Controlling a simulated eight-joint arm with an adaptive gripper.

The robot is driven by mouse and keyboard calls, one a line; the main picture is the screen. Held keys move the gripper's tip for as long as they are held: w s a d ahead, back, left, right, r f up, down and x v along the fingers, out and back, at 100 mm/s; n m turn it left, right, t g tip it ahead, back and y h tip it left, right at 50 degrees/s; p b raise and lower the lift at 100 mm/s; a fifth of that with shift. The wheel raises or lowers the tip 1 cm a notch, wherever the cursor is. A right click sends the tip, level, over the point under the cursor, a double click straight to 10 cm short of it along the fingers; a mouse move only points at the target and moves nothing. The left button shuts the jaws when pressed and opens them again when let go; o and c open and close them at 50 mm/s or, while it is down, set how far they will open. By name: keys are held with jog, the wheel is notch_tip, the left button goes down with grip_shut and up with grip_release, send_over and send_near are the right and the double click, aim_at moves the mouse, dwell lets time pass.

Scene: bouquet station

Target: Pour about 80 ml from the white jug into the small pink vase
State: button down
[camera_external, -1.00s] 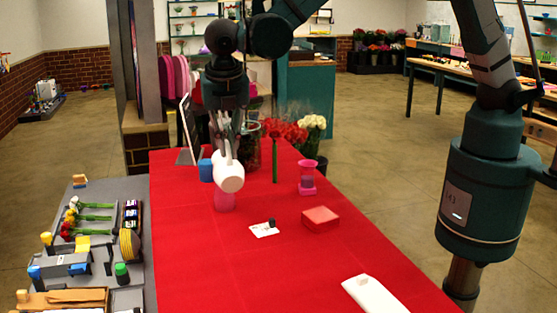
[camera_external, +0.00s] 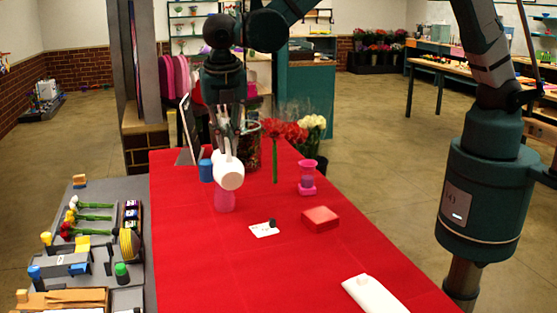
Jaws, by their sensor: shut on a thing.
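The white jug (camera_external: 229,175) is held by my gripper (camera_external: 224,148) above the red table. The jug is tilted, with its round end facing the camera. The small pink vase (camera_external: 225,202) stands upright on the table just below the jug, its upper part partly hidden by it. Whether any liquid runs from the jug cannot be seen. My gripper's fingers are shut on the jug.
A blue cup-like thing (camera_external: 206,170) is close left of the jug. A red box (camera_external: 320,218), a white card (camera_external: 264,230) and a pink hourglass-shaped thing (camera_external: 307,178) are to the right. Red flowers (camera_external: 284,131) stand behind. The front middle of the red table (camera_external: 240,275) is clear.

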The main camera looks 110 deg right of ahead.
aim_at(231, 169)
jog(key=shift+a+f, duration=0.1)
jog(key=shift+a, duration=0.25)
jog(key=shift+a+f+h+b, duration=0.85)
jog(key=shift+a+f+h, duration=0.1)
jog(key=shift+a+h, duration=0.2)
jog(key=shift+a+f+b, duration=0.2)
jog(key=shift+b, duration=0.25)
jog(key=shift+a+h, duration=0.1)
jog(key=shift+h, duration=0.25)
jog(key=shift+r, duration=0.15)
jog(key=a+f+h+b, duration=0.1)
jog(key=b, duration=0.2)
jog(key=shift+f+h, duration=0.3)
jog(key=shift+f, duration=0.05)
jog(key=shift+a+f+h+b, duration=0.3)
jog(key=shift+f+h+b, duration=0.35)
jog(key=shift+b, duration=0.6)
